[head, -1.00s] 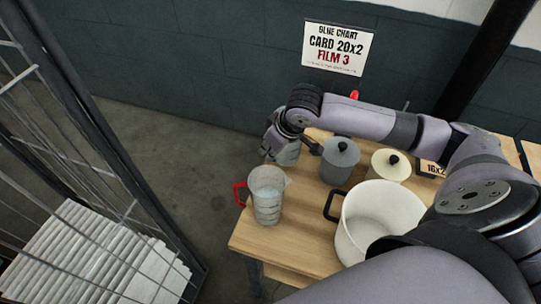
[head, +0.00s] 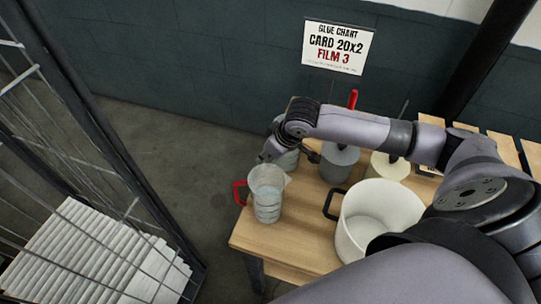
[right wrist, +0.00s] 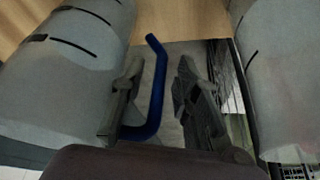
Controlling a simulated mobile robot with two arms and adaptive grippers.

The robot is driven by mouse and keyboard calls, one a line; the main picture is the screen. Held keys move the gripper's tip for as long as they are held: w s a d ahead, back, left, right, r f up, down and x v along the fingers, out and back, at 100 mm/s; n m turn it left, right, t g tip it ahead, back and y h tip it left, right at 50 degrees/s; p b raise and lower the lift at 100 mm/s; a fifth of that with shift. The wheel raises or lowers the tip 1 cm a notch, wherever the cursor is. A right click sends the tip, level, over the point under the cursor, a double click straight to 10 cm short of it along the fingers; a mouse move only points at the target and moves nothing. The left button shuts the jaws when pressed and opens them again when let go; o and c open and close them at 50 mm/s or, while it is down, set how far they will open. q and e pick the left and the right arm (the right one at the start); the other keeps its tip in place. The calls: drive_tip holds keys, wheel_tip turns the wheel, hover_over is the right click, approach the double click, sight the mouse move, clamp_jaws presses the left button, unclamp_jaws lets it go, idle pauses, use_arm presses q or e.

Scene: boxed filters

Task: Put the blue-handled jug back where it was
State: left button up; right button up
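The blue-handled jug (head: 289,160) is a clear grey jug on the table's far left corner, partly hidden by my right arm in the head view. In the right wrist view its clear body (right wrist: 60,70) fills the left side, and its blue handle (right wrist: 157,85) stands between my fingers. My right gripper (right wrist: 160,65) is open, one finger on each side of the handle, with a gap on the right. In the head view the right gripper (head: 270,152) is down beside the jug. My left gripper is in neither view.
A red-handled jug (head: 267,195) stands close in front, near the table's left edge. A white pot (head: 350,235) with a black handle, a grey container (head: 338,165) and a cream container (head: 388,168) stand to the right. A wire cage (head: 100,130) is at left.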

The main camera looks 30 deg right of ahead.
drive_tip(key=shift+r, duration=0.1)
drive_tip(key=shift+r, duration=0.35)
drive_tip(key=b+v, duration=0.1)
drive_tip(key=v, duration=1)
drive_tip(key=shift+r, duration=0.2)
drive_tip(key=shift+s+d, duration=0.1)
